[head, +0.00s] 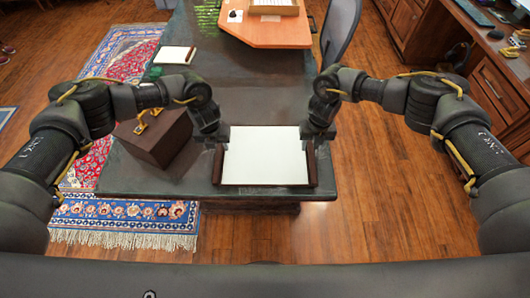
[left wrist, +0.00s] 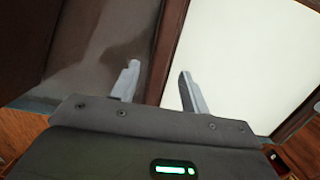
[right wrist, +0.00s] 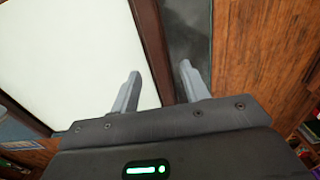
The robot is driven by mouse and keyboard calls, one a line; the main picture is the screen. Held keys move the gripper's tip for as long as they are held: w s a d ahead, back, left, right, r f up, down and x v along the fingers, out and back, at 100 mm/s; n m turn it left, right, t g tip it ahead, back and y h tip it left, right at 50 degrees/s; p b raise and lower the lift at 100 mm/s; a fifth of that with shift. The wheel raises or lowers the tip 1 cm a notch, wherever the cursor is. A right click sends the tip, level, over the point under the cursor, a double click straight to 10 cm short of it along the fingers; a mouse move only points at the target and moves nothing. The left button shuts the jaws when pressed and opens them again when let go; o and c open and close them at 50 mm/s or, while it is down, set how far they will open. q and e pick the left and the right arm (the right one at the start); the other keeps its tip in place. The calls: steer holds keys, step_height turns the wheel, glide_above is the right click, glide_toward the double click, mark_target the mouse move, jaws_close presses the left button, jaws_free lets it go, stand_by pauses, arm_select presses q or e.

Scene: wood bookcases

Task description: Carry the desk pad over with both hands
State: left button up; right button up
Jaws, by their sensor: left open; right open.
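The desk pad (head: 264,157) lies flat on the dark desk near its front end. It has a white sheet and dark brown side bars. My left gripper (head: 217,139) is at the pad's left bar. In the left wrist view its open fingers (left wrist: 157,88) stand on either side of that bar (left wrist: 168,45). My right gripper (head: 315,137) is at the pad's right bar. In the right wrist view its open fingers (right wrist: 157,85) stand on either side of that bar (right wrist: 152,45). I cannot tell whether any finger touches the bars.
A brown box (head: 155,139) with a gold handle stands on the desk (head: 240,85), left of the pad. A small notepad (head: 176,55) lies further back. An orange-brown board (head: 265,30) is at the far end. A chair (head: 340,28) stands at the desk's right side. Wood floor is open to the right.

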arm_select(q)
steer(key=shift+w+f, duration=0.15)
steer(key=shift+f, duration=1.1)
arm_select(e)
steer(key=shift+f, duration=1.3)
steer(key=shift+s, duration=0.1)
arm_select(q)
jaws_close()
arm_select(e)
jaws_close()
arm_select(q)
steer(key=shift+r, duration=0.1)
arm_select(e)
steer(key=shift+r, duration=0.1)
